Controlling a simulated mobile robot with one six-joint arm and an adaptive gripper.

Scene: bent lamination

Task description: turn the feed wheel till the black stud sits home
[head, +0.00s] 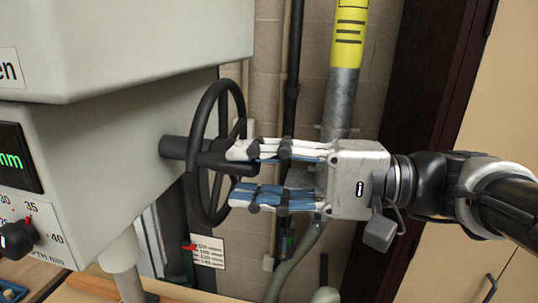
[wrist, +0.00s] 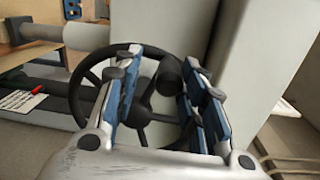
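The black feed wheel (head: 197,112) stands upright on a dark shaft (head: 172,147) at the side of the pale machine. The wheel also shows in the wrist view (wrist: 84,86), with its rim and spokes behind my fingers. My gripper (head: 231,174) is open, its two blue-and-white fingers apart and pointing at the wheel from the right. In the wrist view a black cylindrical piece (wrist: 168,74) at the wheel lies between the fingers (wrist: 160,62), nearer the right one. I cannot tell whether either finger touches it. I cannot identify the black stud for sure.
The machine housing (head: 110,125) fills the left, with a green display (head: 12,160), a scale and a black knob (head: 17,240). A grey pipe with a yellow label (head: 348,38) and a thin dark pipe (head: 291,80) stand behind my gripper. A dark door frame (head: 425,75) is behind the arm.

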